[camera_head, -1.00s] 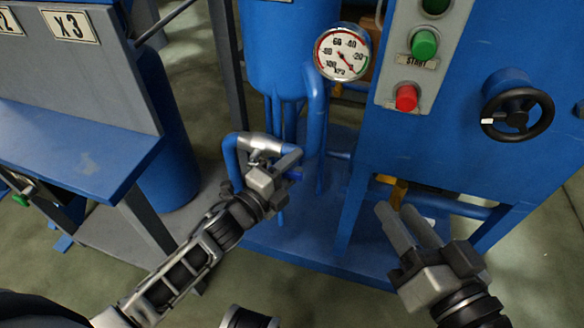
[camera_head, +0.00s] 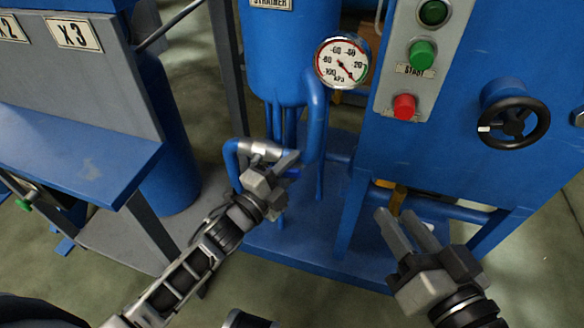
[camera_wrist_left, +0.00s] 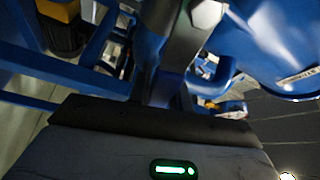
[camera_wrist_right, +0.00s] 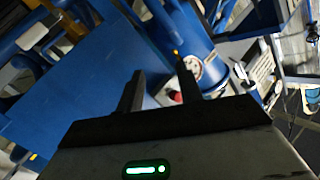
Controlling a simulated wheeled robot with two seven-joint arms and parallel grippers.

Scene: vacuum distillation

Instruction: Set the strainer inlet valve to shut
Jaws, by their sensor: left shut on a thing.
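The strainer tank (camera_head: 290,50), a blue vessel with a label plate, hangs at top centre in the head view. Below it, a silver valve body (camera_head: 258,149) sits on a bent blue pipe. A small piece of blue handle (camera_head: 294,173) shows beside my left gripper (camera_head: 278,163). That gripper is at the valve, shut on the handle; its fingers hide most of it. In the left wrist view, a silver fitting (camera_wrist_left: 207,12) shows beyond the fingers. My right gripper (camera_head: 395,212) is open and empty, before the blue cabinet at lower right.
A round gauge (camera_head: 341,60) stands right of the tank. The blue cabinet (camera_head: 440,150) carries a green button (camera_head: 422,54), a red button (camera_head: 404,106) and a black handwheel (camera_head: 513,122). A blue bench (camera_head: 75,150) is at left. Blue frame legs stand below the tank.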

